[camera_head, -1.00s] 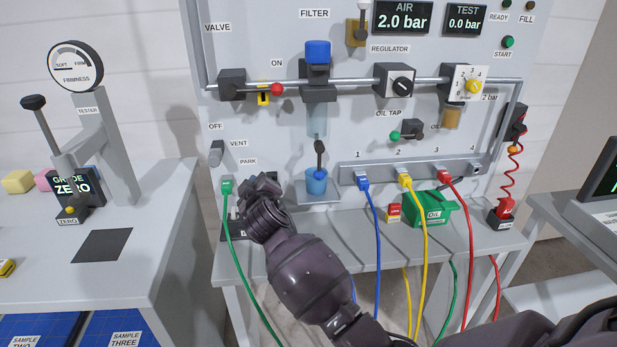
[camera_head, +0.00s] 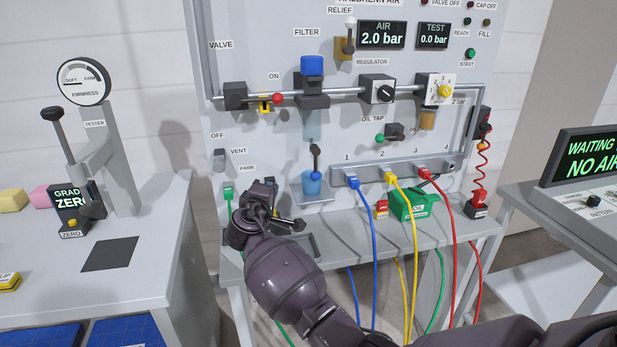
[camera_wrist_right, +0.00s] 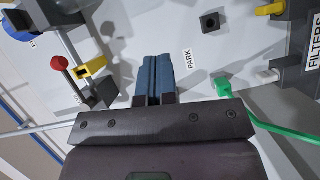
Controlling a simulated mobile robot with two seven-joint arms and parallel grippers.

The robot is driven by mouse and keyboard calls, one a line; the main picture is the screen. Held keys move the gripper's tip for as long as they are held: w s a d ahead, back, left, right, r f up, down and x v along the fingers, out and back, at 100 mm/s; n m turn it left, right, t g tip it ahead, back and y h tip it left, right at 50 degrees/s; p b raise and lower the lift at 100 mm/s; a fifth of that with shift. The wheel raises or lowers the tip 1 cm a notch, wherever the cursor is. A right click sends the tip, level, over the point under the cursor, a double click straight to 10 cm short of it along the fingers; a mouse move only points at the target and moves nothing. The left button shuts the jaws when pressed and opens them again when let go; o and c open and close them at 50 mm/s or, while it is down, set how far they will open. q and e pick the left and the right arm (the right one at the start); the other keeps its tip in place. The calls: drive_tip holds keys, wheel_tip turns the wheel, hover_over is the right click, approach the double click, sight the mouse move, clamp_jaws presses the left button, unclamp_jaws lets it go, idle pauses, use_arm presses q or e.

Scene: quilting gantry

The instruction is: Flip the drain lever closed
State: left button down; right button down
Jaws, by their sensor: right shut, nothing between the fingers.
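The drain lever (camera_head: 316,158) is a dark arm with a blue knob at its lower end. It hangs below the clear filter bowl (camera_head: 311,125), under the blue filter cap (camera_head: 312,66). Its knob is just above or at the mouth of a blue cup (camera_head: 311,186) on a small shelf. My right gripper (camera_head: 298,223) is below and left of the cup, close to the panel and apart from the lever. In the right wrist view its fingers (camera_wrist_right: 155,79) are shut and empty, near the PARK label. I cannot make out the drain lever in that view. My left gripper is not in view.
The red-knobbed valve handle (camera_head: 277,98) is up left of the lever. A green plug (camera_head: 228,193) sits left of my gripper. A hose manifold (camera_head: 400,171) with blue, yellow and red hoses is to the right. A green oil can (camera_head: 412,206) stands below it.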

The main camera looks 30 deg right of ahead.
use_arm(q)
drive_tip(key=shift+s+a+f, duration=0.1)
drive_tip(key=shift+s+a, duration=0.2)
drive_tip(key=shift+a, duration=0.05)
use_arm(e)
drive_tip(key=shift+s+d+f+g+h, duration=0.1)
drive_tip(key=shift+s+d+g+h, duration=0.7)
drive_tip(key=shift+s+h, duration=0.3)
drive_tip(key=shift+a, duration=0.1)
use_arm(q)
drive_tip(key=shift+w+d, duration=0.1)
use_arm(e)
drive_tip(key=shift+w, duration=0.1)
